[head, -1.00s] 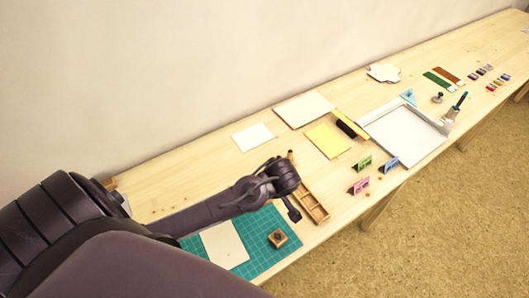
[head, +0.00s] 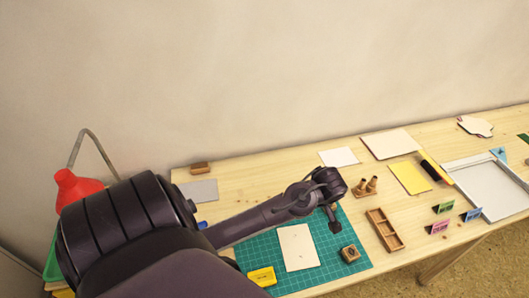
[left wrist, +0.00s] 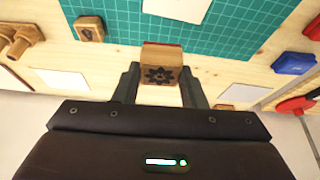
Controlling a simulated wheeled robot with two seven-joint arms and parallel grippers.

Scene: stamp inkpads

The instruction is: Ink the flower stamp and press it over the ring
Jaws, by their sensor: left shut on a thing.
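My left gripper (left wrist: 160,88) is shut on a wooden stamp block (left wrist: 160,73) with a dark flower figure on the side facing the wrist camera. In the head view the left gripper (head: 335,226) is over the far right part of the green cutting mat (head: 265,250); the held stamp is hard to make out there. A white card (head: 298,248) lies on the mat, apart from the gripper; its tiny marks are too small to read as a ring. A blue inkpad (left wrist: 293,63) and a red one (left wrist: 314,29) show in the wrist view. A yellow pad (head: 262,277) lies at the mat's near left.
Another wooden stamp block (head: 350,253) sits on the mat's right. Wooden pegs (head: 366,187) and a compartment tray (head: 385,231) stand right of the mat. A red lamp (head: 75,188) is at far left. A grey sheet (head: 199,191) lies behind my arm.

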